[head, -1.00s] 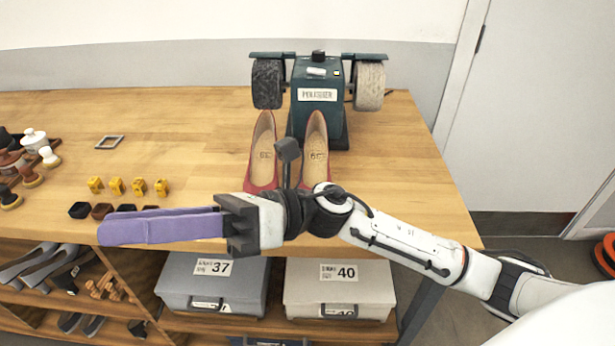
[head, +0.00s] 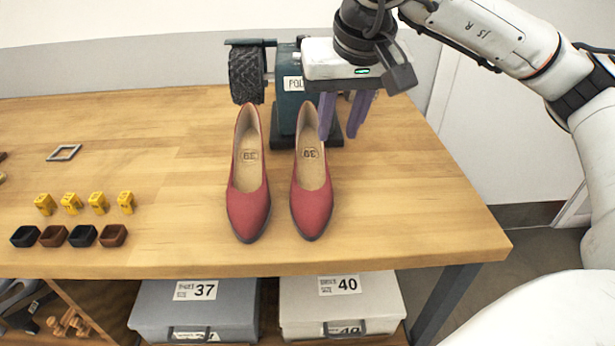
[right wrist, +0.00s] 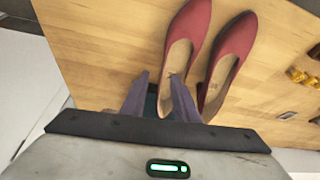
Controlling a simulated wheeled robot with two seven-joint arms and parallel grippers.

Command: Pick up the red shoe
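Two red pumps stand side by side on the wooden bench, toes toward the front edge: the left red shoe (head: 248,205) and the right red shoe (head: 311,205). Both have tan insoles with a printed number. My right gripper (head: 341,134) is open and empty, its two purple fingers pointing down just behind and right of the right shoe's heel. In the right wrist view, the fingers (right wrist: 158,76) are spread, and the right shoe (right wrist: 188,30) has its heel partly behind one finger. The left shoe (right wrist: 236,42) lies beyond it. My left gripper is not in view.
A dark green polisher (head: 290,112) stands close behind the shoes, partly hidden by my right gripper. Yellow blocks (head: 98,203) and small dark trays (head: 84,236) are at left. Grey boxes (head: 195,305) sit below the bench. Bench right of the shoes is clear.

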